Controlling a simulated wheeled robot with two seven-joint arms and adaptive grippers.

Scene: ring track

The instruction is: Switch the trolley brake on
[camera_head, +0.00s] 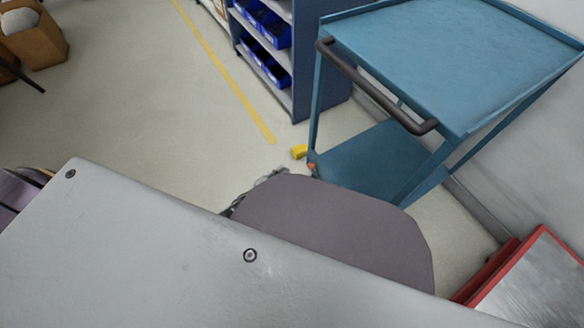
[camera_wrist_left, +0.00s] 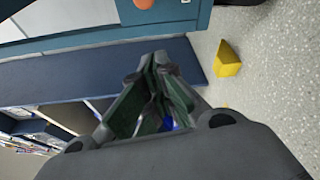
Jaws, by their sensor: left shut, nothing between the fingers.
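The blue trolley (camera_head: 450,60) stands at the upper right in the head view, with a dark push handle (camera_head: 375,85) on its near side. A yellow pedal-like piece (camera_head: 299,151) is low by its left leg; it also shows as a yellow wedge in the left wrist view (camera_wrist_left: 228,60). An orange round part (camera_wrist_left: 143,3) is on the trolley's blue frame (camera_wrist_left: 165,13). My left gripper (camera_head: 273,176) is low near the yellow piece, partly hidden behind my arm. In the left wrist view its fingers (camera_wrist_left: 155,62) are shut and empty, apart from the wedge. My right gripper is not in view.
A blue shelf unit (camera_head: 312,70) with blue bins (camera_head: 265,25) stands left of the trolley. A red-edged cart (camera_head: 545,270) is at the lower right. A wall runs behind the trolley. The floor left of the yellow line (camera_head: 225,75) is mostly clear.

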